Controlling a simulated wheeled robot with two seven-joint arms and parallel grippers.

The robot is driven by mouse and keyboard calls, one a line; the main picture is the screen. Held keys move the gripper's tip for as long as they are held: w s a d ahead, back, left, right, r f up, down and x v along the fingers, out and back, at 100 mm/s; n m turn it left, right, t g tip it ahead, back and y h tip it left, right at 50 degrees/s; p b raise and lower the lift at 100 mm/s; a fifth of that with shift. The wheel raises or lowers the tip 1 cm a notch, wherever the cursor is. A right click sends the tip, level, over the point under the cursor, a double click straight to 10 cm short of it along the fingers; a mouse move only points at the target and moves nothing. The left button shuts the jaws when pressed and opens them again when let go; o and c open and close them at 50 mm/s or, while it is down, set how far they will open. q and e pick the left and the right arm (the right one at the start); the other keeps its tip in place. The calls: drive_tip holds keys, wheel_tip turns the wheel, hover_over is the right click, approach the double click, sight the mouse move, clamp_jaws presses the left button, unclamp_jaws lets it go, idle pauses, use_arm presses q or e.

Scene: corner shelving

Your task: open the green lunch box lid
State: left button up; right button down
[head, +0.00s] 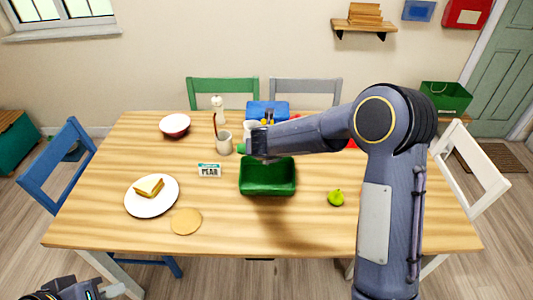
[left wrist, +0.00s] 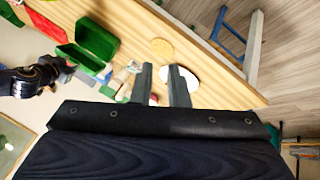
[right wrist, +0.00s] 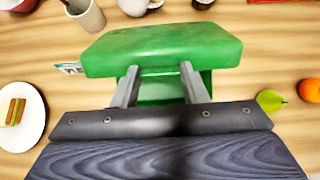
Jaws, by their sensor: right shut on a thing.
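The green lunch box (head: 267,190) stands open on the table, its inside visible from above. Its lid (right wrist: 165,45) is tilted up from the box in the right wrist view; it also shows raised in the left wrist view (left wrist: 76,58). My right gripper (right wrist: 159,72) has its fingers shut on the lid. In the head view my right forearm and hand reach over the back of the box and hide most of the lid. My left gripper (left wrist: 161,68) is away from the box, at the lower left in the head view, with an empty gap between its fingers.
A PEAR card (head: 209,170) stands left of the box, and a green pear (head: 336,198) lies to its right. A plate with a sandwich (head: 150,204), a round board (head: 186,221), a bowl (head: 174,124) and a utensil cup (head: 224,143) are also on the table. The front middle is clear.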

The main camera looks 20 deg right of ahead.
use_arm(q)
drive_tip(key=w, duration=0.2)
drive_tip(key=w+d+n+t, duration=0.1)
drive_tip(key=w, duration=0.2)
drive_tip(key=w+d+n, duration=0.1)
drive_tip(key=w, duration=0.2)
drive_tip(key=shift+d+r, duration=0.2)
drive_tip(key=shift+r, duration=0.2)
clamp_jaws()
drive_tip(key=w+d+f+n+t+h, duration=0.25)
drive_tip(key=w+d+n, duration=0.35)
drive_tip(key=w+d, duration=0.4)
drive_tip(key=w+d+f+n+t+h, duration=0.25)
drive_tip(key=w+d+n, duration=0.45)
drive_tip(key=d, duration=0.5)
drive_tip(key=s+d+f+n+t+y, duration=0.2)
drive_tip(key=d+f+n+t+y, duration=0.25)
drive_tip(key=d+f+n, duration=0.85)
drive_tip(key=w+r+n, duration=0.2)
drive_tip(key=w+r, duration=0.2)
drive_tip(key=w, duration=0.8)
drive_tip(key=shift+r+n+h, duration=0.2)
drive_tip(key=shift+n+h, duration=0.1)
drive_tip(key=shift+h, duration=0.05)
drive_tip(key=shift+w+d, duration=0.1)
